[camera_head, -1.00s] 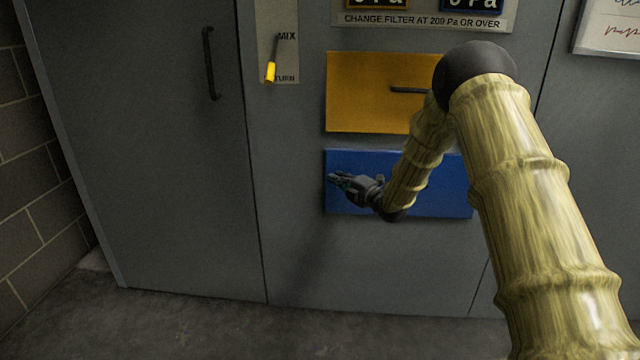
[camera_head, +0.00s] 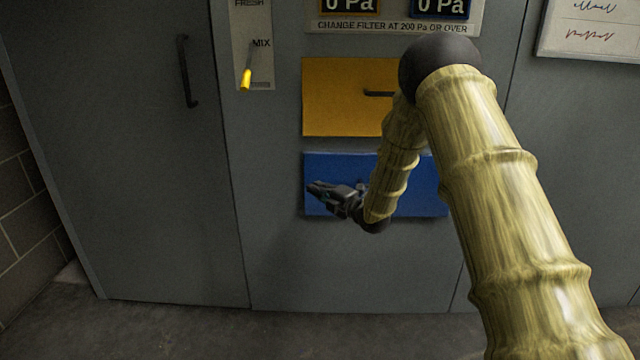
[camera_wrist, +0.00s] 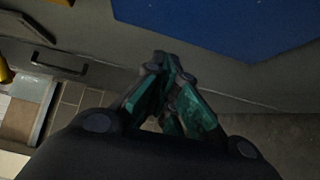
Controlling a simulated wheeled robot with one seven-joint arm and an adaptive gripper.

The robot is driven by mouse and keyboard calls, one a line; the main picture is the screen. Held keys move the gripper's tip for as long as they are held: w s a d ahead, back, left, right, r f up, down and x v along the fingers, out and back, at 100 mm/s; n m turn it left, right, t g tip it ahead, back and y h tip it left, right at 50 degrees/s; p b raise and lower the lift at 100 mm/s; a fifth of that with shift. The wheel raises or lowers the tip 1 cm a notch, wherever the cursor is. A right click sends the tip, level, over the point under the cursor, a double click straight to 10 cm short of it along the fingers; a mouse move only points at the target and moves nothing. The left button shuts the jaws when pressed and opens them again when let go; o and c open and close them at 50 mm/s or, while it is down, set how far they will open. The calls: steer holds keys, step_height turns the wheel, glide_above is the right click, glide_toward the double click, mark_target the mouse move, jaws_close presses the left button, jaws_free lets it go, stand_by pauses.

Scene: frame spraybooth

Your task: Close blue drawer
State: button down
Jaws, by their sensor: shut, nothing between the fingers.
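The blue drawer (camera_head: 417,192) has a flat blue front set low in the grey cabinet, below the yellow drawer. Its front looks about level with the cabinet face; I cannot tell whether a small gap is left. My gripper (camera_head: 318,188) is in front of the drawer's left part, pointing left, shut and empty. My forearm hides part of the blue front and its handle. In the wrist view the blue front (camera_wrist: 225,25) is at the upper right, apart from my gripper's fingertips (camera_wrist: 163,62).
The yellow drawer (camera_head: 335,100) with a dark handle is above. A yellow-tipped lever (camera_head: 246,80) is on a MIX plate to the left. A tall grey door (camera_head: 120,150) with a dark handle is further left. Bare floor (camera_head: 200,330) lies in front.

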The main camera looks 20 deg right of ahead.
steer(key=d+p+v, duration=0.1)
steer(key=v, duration=0.8)
steer(key=s+a+f+m+g+h, duration=0.3)
steer(key=s+f+m, duration=0.4)
steer(key=f, duration=0.6)
steer(key=s+a+f+m+g+h, duration=0.25)
steer(key=s+a+f+m, duration=0.25)
steer(key=s+f, duration=0.6)
steer(key=s+a+f+m+g, duration=0.2)
steer(key=s+f+m+g, duration=0.2)
steer(key=s+f, duration=0.55)
steer(key=s+a+f+m+g, duration=0.25)
steer(key=s+f, duration=0.25)
steer(key=s, duration=0.9)
steer(key=s+a+m+g+h, duration=0.15)
steer(key=s+m+g, duration=0.35)
steer(key=s, duration=0.9)
step_height(320, 180, up, 25)
steer(key=p, duration=2.5)
steer(key=shift+f+p, duration=0.25)
steer(key=shift+p, duration=0.05)
